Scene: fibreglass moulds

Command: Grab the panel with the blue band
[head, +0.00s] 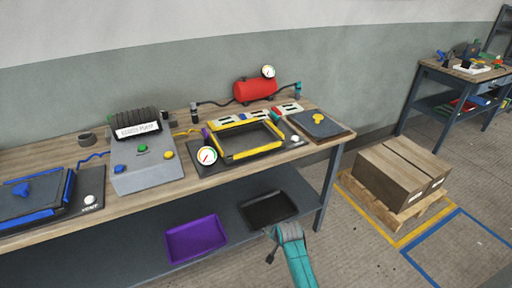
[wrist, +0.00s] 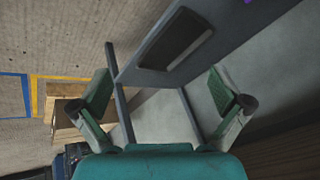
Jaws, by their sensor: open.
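A dark panel with a blue knob (head: 22,190) lies in a blue-edged mould (head: 68,188) at the left end of the bench. Another dark panel (head: 318,124), with a yellow knob, lies at the right end. Small pale pieces with coloured marks (head: 288,108) lie along the back; one mark looks blue, but they are too small to read. I cannot tell which piece is the panel with the blue band. My gripper (wrist: 165,92) is open and empty, with its fingers spread apart. In the head view it is low in front of the bench, right of the middle, and partly unclear.
The bench (head: 110,224) has a lower shelf with a purple tray (head: 196,238) and a black tray (head: 268,209). A yellow-edged mould (head: 222,138), grey control box (head: 146,172) and red tank (head: 255,90) stand on top. Boxes (head: 398,172) sit on a pallet at right.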

